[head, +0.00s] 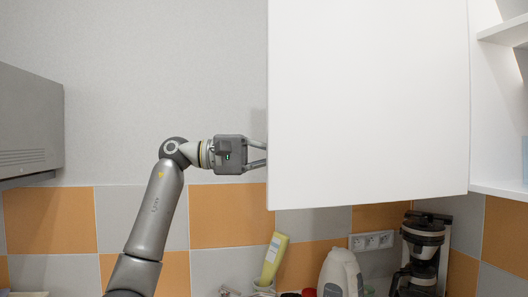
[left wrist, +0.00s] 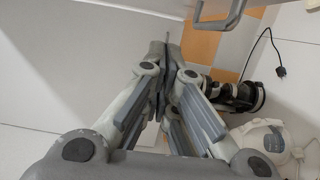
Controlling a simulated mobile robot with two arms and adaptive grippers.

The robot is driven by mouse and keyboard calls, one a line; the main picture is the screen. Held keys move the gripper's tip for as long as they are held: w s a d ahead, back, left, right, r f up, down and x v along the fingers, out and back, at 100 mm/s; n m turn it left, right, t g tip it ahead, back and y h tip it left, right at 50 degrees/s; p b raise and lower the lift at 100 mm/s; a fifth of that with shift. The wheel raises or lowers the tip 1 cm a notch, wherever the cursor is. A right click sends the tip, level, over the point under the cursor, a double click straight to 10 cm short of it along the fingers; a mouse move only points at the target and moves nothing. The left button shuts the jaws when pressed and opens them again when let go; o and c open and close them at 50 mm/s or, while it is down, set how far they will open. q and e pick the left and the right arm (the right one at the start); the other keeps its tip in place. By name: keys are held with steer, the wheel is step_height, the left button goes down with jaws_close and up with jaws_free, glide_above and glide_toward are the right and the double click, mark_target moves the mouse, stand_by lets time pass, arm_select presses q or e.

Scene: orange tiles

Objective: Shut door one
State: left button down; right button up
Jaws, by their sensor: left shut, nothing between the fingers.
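A large white cabinet door (head: 368,100) fills the upper middle of the head view, with no handle visible on the face shown there. My left gripper (head: 262,154) is at the door's left edge, low on it, with its fingers pointing right. The fingertips meet or pass behind that edge; I cannot tell whether they touch it. In the left wrist view the gripper (left wrist: 165,62) has its fingers together with nothing between them. A grey bar handle (left wrist: 232,16) shows beyond the fingers at the top. My right gripper is in neither view.
White shelves (head: 503,32) show right of the door. Below stand a coffee maker (head: 421,252), a white kettle (head: 341,274) and a yellow-green bottle (head: 273,258). Wall sockets (head: 372,240) are behind. A grey hood (head: 28,122) is at the left; plain wall lies between.

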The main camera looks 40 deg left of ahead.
mark_target(307, 156)
arm_select(q)
steer(key=d, duration=0.3)
steer(key=d+p, duration=0.1)
steer(key=d, duration=0.1)
steer(key=shift+s+d, duration=0.3)
steer(key=shift+s, duration=0.05)
steer(key=shift+d, duration=0.15)
